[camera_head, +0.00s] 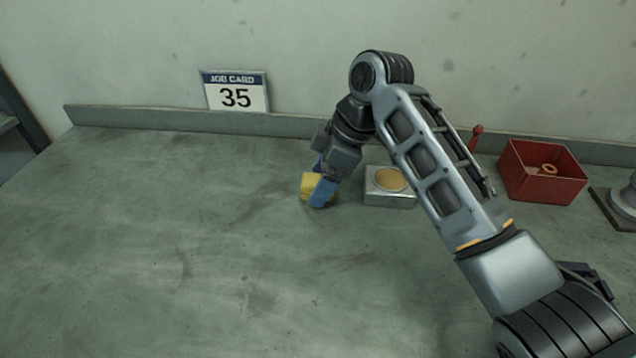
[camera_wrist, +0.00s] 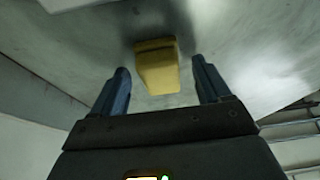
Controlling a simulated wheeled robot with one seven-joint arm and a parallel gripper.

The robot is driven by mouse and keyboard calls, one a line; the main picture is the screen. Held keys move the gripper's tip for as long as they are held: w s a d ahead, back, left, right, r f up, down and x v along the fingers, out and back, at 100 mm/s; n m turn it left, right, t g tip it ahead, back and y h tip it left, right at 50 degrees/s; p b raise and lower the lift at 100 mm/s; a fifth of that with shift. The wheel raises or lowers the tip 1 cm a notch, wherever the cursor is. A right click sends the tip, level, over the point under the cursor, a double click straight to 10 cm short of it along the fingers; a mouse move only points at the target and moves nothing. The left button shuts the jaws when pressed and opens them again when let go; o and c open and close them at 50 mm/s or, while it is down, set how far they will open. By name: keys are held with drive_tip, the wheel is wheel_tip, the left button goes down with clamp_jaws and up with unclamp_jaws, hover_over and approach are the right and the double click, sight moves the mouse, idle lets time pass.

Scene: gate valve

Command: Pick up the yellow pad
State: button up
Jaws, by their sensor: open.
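The yellow pad (camera_head: 309,186) is a small block on the grey-green bench top, left of a metal box, partly hidden by my gripper in the head view. It also shows in the wrist view (camera_wrist: 157,68), in line with the gap between the fingers. My gripper (camera_head: 319,186) points down at the pad with its blue fingers apart. In the wrist view my gripper (camera_wrist: 163,82) is open, one finger to each side of the pad, with space visible between each finger and the pad. I cannot tell whether the fingertips touch the bench.
A metal box with a round tan top (camera_head: 389,181) stands close to the right of my gripper. A red bin (camera_head: 541,171) with a ring inside stands farther right. A job card reading 35 (camera_head: 235,92) stands at the back. The bench's left side is clear.

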sight(310, 179)
drive_tip(key=shift+f, duration=0.15)
drive_tip(key=shift+a, duration=0.1)
drive_tip(key=c, duration=1.1)
drive_tip(key=shift+r+p, duration=0.65)
drive_tip(key=shift+r, duration=0.1)
wheel_tip(310, 179, up, 3)
drive_tip(key=p, duration=0.3)
drive_tip(key=shift+r, duration=0.2)
drive_tip(key=d+r+p, duration=0.2)
drive_tip(key=d, duration=0.2)
drive_tip(key=d+r+p, duration=0.2)
drive_tip(key=d, duration=0.2)
drive_tip(key=d+r+p, duration=0.2)
drive_tip(key=d, duration=0.1)
drive_tip(key=shift+s+d, duration=0.1)
drive_tip(key=shift+d, duration=0.3)
